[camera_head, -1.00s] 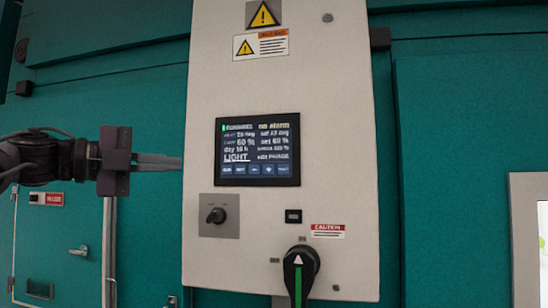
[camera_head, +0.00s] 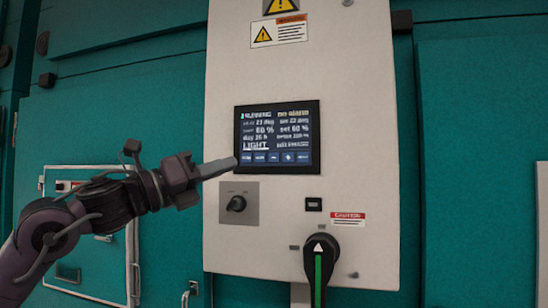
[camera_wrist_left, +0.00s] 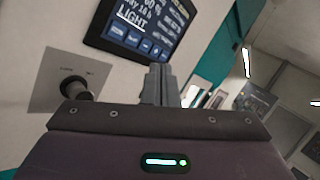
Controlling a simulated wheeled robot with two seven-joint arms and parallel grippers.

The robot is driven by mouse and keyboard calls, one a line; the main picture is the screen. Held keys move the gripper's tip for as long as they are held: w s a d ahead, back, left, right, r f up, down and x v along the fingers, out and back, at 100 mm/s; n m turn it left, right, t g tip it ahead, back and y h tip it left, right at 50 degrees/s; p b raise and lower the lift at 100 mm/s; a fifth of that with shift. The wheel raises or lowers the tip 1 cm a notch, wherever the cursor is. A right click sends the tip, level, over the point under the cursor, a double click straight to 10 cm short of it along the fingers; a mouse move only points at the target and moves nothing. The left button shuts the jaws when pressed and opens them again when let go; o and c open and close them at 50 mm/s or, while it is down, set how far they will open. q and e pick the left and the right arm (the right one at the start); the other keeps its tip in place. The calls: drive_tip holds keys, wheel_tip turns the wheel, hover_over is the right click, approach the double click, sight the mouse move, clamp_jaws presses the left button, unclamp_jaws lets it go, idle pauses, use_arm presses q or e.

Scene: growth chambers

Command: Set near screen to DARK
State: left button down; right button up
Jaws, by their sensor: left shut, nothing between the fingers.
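The near screen (camera_head: 277,137) is a dark panel on a white control cabinet (camera_head: 350,215). It reads LIGHT, with a row of blue buttons (camera_head: 273,157) along its bottom. It also shows in the left wrist view (camera_wrist_left: 145,25), tilted at the top. My left gripper (camera_head: 235,162) is shut and empty. In the head view its tip overlaps the screen's lower left edge, near the leftmost button. I cannot tell whether it touches. In the left wrist view the closed fingers (camera_wrist_left: 158,78) lie below and right of the button row. My right gripper is not in view.
A black rotary knob (camera_head: 236,203) on a grey plate sits just below the screen. A large black handle (camera_head: 320,262) with a green stripe projects lower down. Teal walls (camera_head: 475,120) flank the cabinet. A door (camera_head: 95,255) stands at the left.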

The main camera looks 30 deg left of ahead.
sight(274, 158)
use_arm(q)
drive_tip(key=s+d+r+m+t, duration=0.1)
drive_tip(key=d+m+t, duration=0.1)
drive_tip(key=d+m, duration=0.4)
drive_tip(key=shift+d+r+m, duration=0.15)
drive_tip(key=shift+m, duration=0.55)
drive_tip(key=w+p, duration=0.1)
drive_tip(key=w, duration=0.1)
drive_tip(key=w+a+p, duration=0.1)
drive_tip(key=w, duration=0.2)
drive_tip(key=w+p, duration=0.2)
drive_tip(key=shift+w+a+r, duration=0.15)
drive_tip(key=shift+a, duration=0.2)
drive_tip(key=shift+w+a+p, duration=0.2)
drive_tip(key=shift+w+p, duration=0.1)
drive_tip(key=shift+w, duration=0.35)
drive_tip(key=shift+w, duration=0.1)
idle(0.8)
